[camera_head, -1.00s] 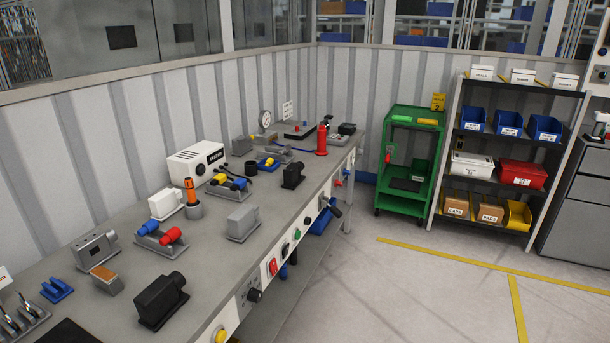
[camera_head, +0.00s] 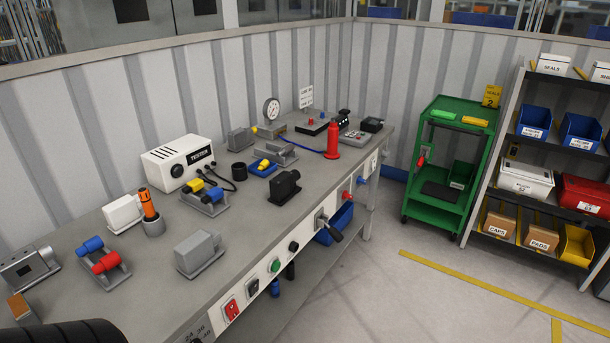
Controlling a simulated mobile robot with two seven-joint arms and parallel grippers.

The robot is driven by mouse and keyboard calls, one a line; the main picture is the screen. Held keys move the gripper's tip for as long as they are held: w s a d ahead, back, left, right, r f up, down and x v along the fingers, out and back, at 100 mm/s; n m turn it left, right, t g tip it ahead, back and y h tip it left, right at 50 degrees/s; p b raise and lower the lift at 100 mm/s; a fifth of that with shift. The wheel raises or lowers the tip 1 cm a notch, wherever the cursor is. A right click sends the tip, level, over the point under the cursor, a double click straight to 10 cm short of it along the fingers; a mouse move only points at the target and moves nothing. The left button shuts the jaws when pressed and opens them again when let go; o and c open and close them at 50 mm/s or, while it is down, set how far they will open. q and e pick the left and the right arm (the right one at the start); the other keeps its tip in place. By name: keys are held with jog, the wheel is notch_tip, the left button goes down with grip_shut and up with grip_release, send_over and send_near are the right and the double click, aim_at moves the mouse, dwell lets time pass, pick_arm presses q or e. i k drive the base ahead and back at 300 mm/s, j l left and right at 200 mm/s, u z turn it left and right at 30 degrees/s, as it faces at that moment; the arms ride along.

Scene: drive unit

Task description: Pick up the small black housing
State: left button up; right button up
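The small black housing (camera_head: 284,188) stands on the grey workbench (camera_head: 262,226), near its front edge and right of the middle. Neither of my grippers is in view. A dark ribbed curved shape (camera_head: 62,334) enters at the bottom left corner; I cannot tell what it is.
A grey housing (camera_head: 200,252) stands nearer on the bench. A blue tray with a yellow-ended part (camera_head: 263,168) and a red cylinder (camera_head: 332,140) are near the black housing. A green cart (camera_head: 445,170) and a shelf rack (camera_head: 505,150) stand beyond open floor.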

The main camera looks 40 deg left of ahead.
aim_at(283, 187)
jog(key=i, duration=1.35)
jog(key=i+l+u, duration=0.1)
jog(key=i, duration=1.3)
jog(key=u, duration=0.45)
jog(key=i+u, duration=0.15)
jog(key=u, duration=0.25)
jog(key=l+u, duration=0.1)
jog(key=u, duration=1.85)
